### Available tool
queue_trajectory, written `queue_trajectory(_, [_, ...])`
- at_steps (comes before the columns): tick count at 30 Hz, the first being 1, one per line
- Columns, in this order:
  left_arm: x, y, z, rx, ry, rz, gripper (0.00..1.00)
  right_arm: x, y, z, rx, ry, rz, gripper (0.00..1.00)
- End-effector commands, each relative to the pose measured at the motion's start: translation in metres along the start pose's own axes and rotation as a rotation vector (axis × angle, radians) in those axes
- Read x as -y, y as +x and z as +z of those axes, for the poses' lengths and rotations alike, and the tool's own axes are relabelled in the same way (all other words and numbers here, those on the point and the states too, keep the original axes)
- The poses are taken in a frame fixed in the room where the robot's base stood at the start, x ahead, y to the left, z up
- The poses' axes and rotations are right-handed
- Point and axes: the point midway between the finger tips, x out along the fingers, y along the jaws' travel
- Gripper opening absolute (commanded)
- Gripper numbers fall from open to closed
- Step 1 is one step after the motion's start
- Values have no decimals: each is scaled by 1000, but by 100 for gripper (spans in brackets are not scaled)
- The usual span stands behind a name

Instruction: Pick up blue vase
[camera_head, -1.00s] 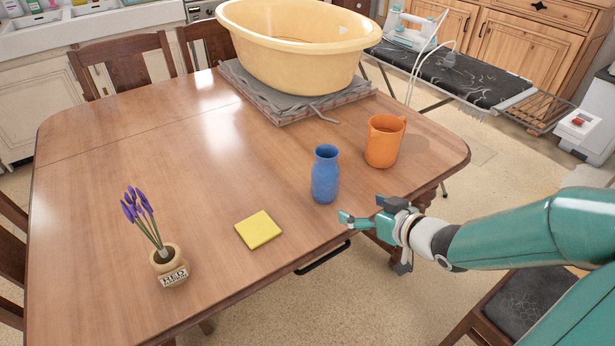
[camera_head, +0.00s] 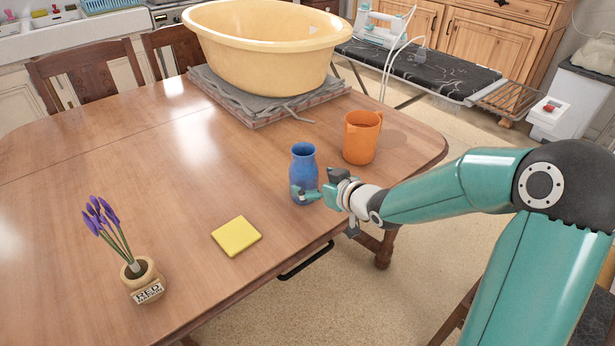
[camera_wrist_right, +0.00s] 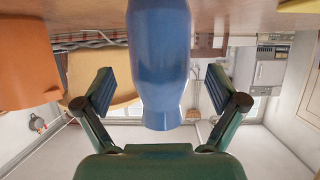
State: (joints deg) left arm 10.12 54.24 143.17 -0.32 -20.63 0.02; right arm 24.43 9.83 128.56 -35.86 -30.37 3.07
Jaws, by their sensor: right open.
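The blue vase (camera_head: 304,165) stands upright on the wooden table near its right front edge. In the right wrist view the vase (camera_wrist_right: 159,60) appears upside down, between the two fingers and beyond or at their tips. My right gripper (camera_head: 315,186) reaches in from the right, with its fingers at the vase's lower body in the head view. In the wrist view the right gripper (camera_wrist_right: 157,90) is open, with a gap on each side of the vase. It holds nothing. My left gripper is not in view.
An orange mug (camera_head: 361,140) stands close behind and right of the vase. A yellow square (camera_head: 237,236) lies to its left front. A flower pot (camera_head: 144,282) stands at the front left. A big yellow tub (camera_head: 265,45) sits on folded cloth at the back. The table's left middle is clear.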

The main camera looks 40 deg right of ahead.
Motion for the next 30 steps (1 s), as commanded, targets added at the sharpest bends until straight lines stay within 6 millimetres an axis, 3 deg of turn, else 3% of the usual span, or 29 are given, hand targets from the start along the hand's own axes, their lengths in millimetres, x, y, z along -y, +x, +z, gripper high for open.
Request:
queue_trajectory(9, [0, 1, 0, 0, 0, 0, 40, 1, 42, 0, 1, 1, -2, 95])
queue_trajectory(19, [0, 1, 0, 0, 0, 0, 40, 0, 49, -1, 0, 1, 0, 95])
queue_trajectory(30, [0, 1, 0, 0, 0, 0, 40, 0, 48, -1, 0, 1, 0, 33])
